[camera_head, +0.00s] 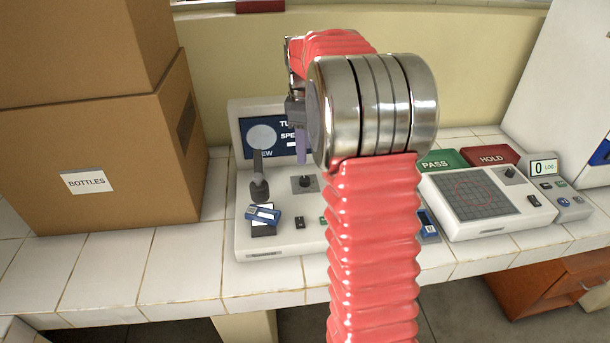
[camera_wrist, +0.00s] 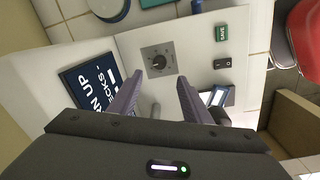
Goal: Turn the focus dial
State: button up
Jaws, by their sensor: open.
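A black dial (camera_head: 305,181) sits on a square grey plate on top of a white device (camera_head: 262,240), with a screen panel (camera_head: 262,135) standing behind it. In the wrist view the dial (camera_wrist: 158,62) has a marked scale around it. My gripper (camera_head: 302,148) is above the dial in the head view, with purple fingers pointing down. In the wrist view my gripper (camera_wrist: 160,79) is open and empty, its fingertips spread to either side below the dial in the picture, apart from it. The dial's label cannot be read. My arm hides part of the device.
A dark upright eyepiece-like part (camera_head: 259,178) stands left of the dial, above a blue slide-like piece (camera_head: 263,214). A green SAVE button (camera_wrist: 221,32) and black switch (camera_wrist: 222,63) are nearby. Cardboard boxes (camera_head: 110,215) stand left. A gridded pad (camera_head: 475,196) lies right.

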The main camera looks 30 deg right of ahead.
aim_at(305, 179)
jog(key=f, duration=1.1)
jog(key=shift+w+d, duration=0.2)
jog(key=shift+w, duration=0.05)
jog(key=shift+r, duration=0.1)
jog(key=shift+c, duration=0.5)
jog(key=c, duration=0.9)
